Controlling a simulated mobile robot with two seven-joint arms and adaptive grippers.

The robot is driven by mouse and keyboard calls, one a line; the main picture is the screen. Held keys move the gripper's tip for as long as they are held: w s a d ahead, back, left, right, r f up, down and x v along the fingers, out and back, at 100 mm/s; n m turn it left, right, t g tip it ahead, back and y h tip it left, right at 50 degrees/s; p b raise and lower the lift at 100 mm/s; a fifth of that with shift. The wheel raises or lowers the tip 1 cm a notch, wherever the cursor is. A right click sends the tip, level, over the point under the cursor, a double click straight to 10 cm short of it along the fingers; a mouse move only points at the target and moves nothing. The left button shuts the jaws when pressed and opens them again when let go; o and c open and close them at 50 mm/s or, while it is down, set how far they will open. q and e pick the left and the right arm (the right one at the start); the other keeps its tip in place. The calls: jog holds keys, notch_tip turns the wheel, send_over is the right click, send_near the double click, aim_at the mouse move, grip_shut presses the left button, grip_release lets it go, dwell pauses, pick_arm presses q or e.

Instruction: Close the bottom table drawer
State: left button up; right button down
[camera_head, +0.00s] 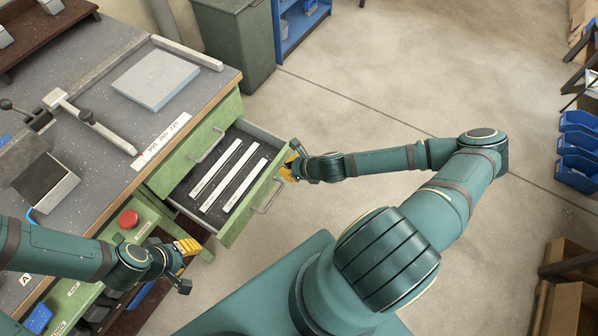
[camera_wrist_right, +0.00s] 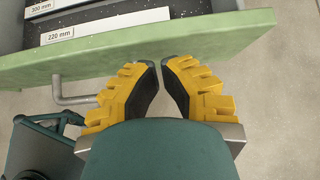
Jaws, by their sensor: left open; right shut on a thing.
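The bottom drawer (camera_head: 265,200) is pulled out of the green bench, below a shut upper drawer (camera_head: 205,145). It has a green front, a bar handle and several white labelled strips inside. My right gripper (camera_head: 290,166) is at the right end of the drawer front, with its fingers close together. In the right wrist view the fingertips (camera_wrist_right: 163,66) meet the edge of the green front (camera_wrist_right: 230,38); what lies between them is hidden. The handle (camera_wrist_right: 75,99) is left of the fingers there, apart from them. My left gripper (camera_head: 186,252) is open, left of the drawer.
A red button (camera_head: 128,219) is on the green ledge left of the drawer. A green cabinet (camera_head: 235,45) stands behind. The floor right of the drawer is clear.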

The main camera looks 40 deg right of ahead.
jog(key=shift+w+a, duration=0.2)
jog(key=shift+w, duration=0.25)
jog(key=shift+w, duration=0.1)
jog(key=w+a, duration=0.1)
jog(key=w, duration=0.1)
jog(key=w+a+p, duration=0.1)
jog(key=w, duration=0.2)
jog(key=w+a, duration=0.1)
jog(key=w, duration=0.2)
jog(key=shift+a+r, duration=0.15)
jog(key=shift+a, duration=0.1)
jog(key=w+a, duration=0.1)
jog(key=w, duration=0.2)
jog(key=w+a, duration=0.2)
jog(key=w, duration=0.2)
jog(key=w+a, duration=0.1)
jog(key=w, duration=0.2)
jog(key=shift+w+a, duration=0.15)
jog(key=shift+w, duration=0.15)
jog(key=shift+w+a, duration=0.2)
jog(key=shift+w, duration=0.45)
